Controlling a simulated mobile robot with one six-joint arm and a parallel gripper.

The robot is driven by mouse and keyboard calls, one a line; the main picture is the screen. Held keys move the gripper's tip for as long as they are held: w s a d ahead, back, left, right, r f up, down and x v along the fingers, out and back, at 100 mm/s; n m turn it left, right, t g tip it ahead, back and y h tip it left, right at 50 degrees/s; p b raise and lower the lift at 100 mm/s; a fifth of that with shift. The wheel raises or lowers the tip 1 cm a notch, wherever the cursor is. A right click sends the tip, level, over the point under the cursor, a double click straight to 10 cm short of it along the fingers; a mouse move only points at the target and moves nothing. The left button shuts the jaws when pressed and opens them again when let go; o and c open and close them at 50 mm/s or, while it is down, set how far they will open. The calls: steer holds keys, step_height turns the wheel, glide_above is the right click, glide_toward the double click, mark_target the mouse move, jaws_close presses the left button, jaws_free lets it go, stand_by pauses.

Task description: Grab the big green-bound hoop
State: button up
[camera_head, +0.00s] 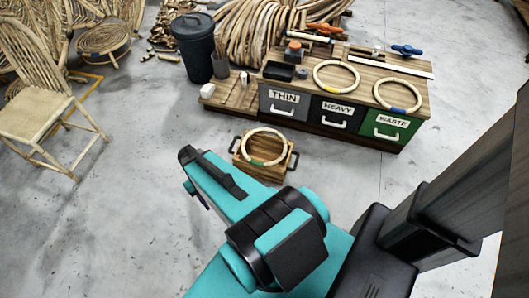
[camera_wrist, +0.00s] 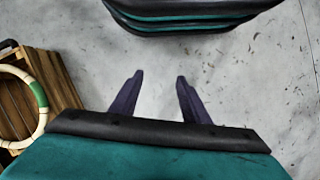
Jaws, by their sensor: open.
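A pale round hoop with a green binding (camera_head: 264,130) lies on a small wooden crate on the floor, near the middle of the head view. Its green band is on the near side there. In the wrist view the green-bound hoop (camera_wrist: 39,93) shows at the left edge, partly cut off, on the slatted crate. My gripper (camera_wrist: 158,78) is open and empty, with its two dark fingers apart over bare floor. The hoop is to the left of the fingers in that view and apart from them.
The wooden crate (camera_head: 258,173) has dark side handles. Behind it stands a workbench (camera_head: 300,59) with THIN, HEAVY and WASTE drawers and two more hoops, one blue-bound (camera_head: 397,109). A dark bin (camera_head: 196,50) and rattan chair (camera_head: 38,95) stand left.

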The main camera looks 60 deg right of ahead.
steer(key=w+d+f+m+t+b, duration=0.1)
steer(key=w+d+f+m+b, duration=0.15)
steer(key=d+b, duration=0.75)
steer(key=w+d+f+m+t+b, duration=0.15)
steer(key=w+d, duration=0.25)
steer(key=d, duration=1.4)
steer(key=s+d+r+m+b, duration=0.1)
steer(key=s+d+b, duration=0.2)
steer(key=d, duration=0.5)
steer(key=s+d+r+m+t+b, duration=0.1)
steer(key=s+d+b, duration=0.2)
steer(key=d, duration=0.5)
steer(key=s+d+r+m+h+b, duration=0.1)
steer(key=s+d+b, duration=0.3)
steer(key=d, duration=0.4)
steer(key=shift+s+r, duration=0.25)
steer(key=shift+s, duration=0.2)
steer(key=shift+d, duration=0.1)
steer(key=shift+f+b, duration=1.65)
steer(key=shift+f, duration=2.65)
